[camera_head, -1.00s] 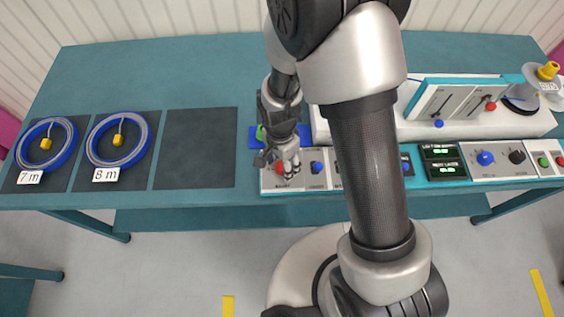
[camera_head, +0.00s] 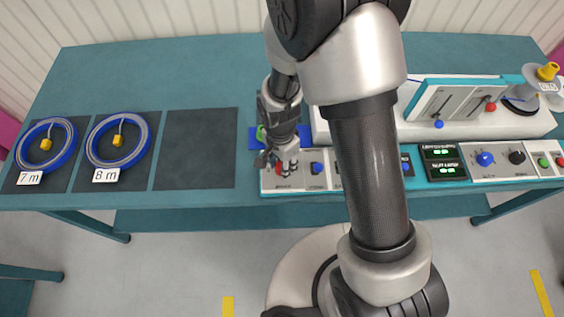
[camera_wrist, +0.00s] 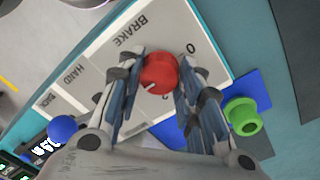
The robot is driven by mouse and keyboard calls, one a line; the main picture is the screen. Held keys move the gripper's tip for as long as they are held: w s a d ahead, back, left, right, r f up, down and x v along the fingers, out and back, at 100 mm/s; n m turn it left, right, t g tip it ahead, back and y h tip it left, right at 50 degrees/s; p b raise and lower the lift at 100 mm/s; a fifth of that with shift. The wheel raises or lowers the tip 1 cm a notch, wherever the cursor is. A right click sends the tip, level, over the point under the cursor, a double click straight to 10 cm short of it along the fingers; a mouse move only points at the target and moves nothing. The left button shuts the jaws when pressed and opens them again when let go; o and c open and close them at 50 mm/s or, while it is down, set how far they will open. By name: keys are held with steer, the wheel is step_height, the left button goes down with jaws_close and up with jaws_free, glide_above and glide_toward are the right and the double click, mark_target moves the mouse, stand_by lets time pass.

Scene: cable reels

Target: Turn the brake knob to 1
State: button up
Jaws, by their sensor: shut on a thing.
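The red brake knob (camera_wrist: 160,72) sits on a white panel (camera_wrist: 103,62) marked BRAKE, with a 0 printed on one side of it. A white pointer line on the knob points to the lower left in the wrist view, away from the 0. No figure 1 can be made out; the fingers cover part of the panel. My gripper (camera_wrist: 163,75) has one finger on each side of the knob and is shut on it. In the head view my gripper (camera_head: 281,168) is over the left end of the control panel, and the red knob (camera_head: 279,168) is partly hidden.
A blue knob (camera_wrist: 62,127) is close by on the same panel. A green ring-shaped part (camera_wrist: 243,117) stands on a blue plate (camera_wrist: 250,88) beside the gripper. Two blue cable reels (camera_head: 118,140) lie on dark mats at the left. My arm hides the panel's middle.

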steer(key=n, duration=0.6)
steer(key=shift+n, duration=0.3)
steer(key=n+p, duration=0.1)
steer(key=n, duration=0.2)
steer(key=shift+s+n, duration=0.1)
steer(key=shift+n, duration=0.2)
steer(key=n, duration=0.3)
steer(key=shift+n+t+p, duration=0.3)
steer(key=shift+p, duration=0.1)
steer(key=n+p, duration=0.2)
steer(key=n, duration=0.2)
steer(key=shift+r+n, duration=0.1)
steer(key=shift+n, duration=0.2)
steer(key=n+p, duration=0.2)
steer(key=n, duration=0.3)
steer(key=shift+d+p, duration=0.1)
steer(key=shift+p, duration=0.25)
